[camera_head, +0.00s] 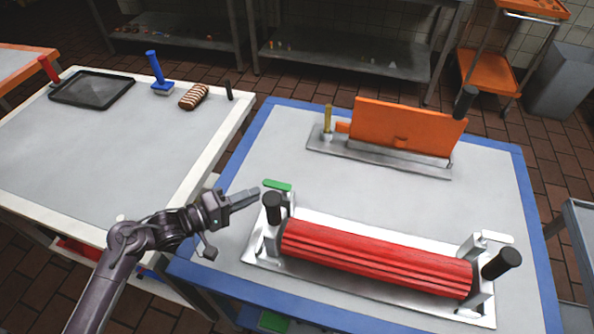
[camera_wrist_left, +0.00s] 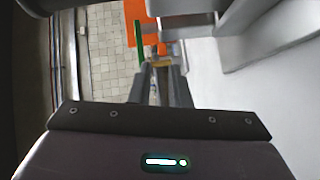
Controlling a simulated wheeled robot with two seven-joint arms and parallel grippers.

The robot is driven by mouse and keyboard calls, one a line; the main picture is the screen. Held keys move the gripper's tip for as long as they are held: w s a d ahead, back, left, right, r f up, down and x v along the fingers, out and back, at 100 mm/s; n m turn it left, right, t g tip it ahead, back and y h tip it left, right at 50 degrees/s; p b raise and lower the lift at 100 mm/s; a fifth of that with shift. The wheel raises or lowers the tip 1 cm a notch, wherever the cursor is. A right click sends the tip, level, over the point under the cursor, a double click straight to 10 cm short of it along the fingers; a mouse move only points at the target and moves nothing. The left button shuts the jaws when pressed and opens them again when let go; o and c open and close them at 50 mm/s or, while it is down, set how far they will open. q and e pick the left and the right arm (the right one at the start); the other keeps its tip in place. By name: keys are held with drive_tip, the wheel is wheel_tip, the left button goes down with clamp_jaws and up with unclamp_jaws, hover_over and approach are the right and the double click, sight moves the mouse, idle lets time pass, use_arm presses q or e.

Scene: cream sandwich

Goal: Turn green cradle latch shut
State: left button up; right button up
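The green latch (camera_head: 277,184) is a flat green bar at the left end of the metal cradle (camera_head: 255,251), beside a black knob (camera_head: 272,207). The cradle holds a red ribbed roll (camera_head: 375,259). My left gripper (camera_head: 254,195) points right, with its fingertips just left of the latch and apparently apart from it. In the left wrist view, a narrow gap shows between the fingers (camera_wrist_left: 159,70), with nothing clearly held. A thin green strip (camera_wrist_left: 138,42), likely the latch, shows beyond them. My right gripper is out of view.
An orange panel (camera_head: 405,126) on a metal base stands at the back of the blue-edged table (camera_head: 215,255). A white table (camera_head: 95,150) at left holds a dark tray (camera_head: 92,89), a blue-handled tool (camera_head: 158,75) and a striped roll (camera_head: 193,97). The table middle is clear.

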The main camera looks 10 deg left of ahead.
sight(264, 185)
use_arm(q)
drive_tip(key=shift+w+r+n+h, duration=0.15)
drive_tip(key=shift+r+n+h, duration=0.45)
drive_tip(key=shift+r+h, duration=0.35)
drive_tip(key=p+x, duration=0.1)
drive_tip(key=x, duration=0.5)
drive_tip(key=shift+f, duration=0.1)
drive_tip(key=shift+w+d, duration=0.3)
drive_tip(key=shift+d, duration=0.25)
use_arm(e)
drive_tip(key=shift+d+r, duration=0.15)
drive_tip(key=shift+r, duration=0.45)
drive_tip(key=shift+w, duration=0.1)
use_arm(q)
clamp_jaws()
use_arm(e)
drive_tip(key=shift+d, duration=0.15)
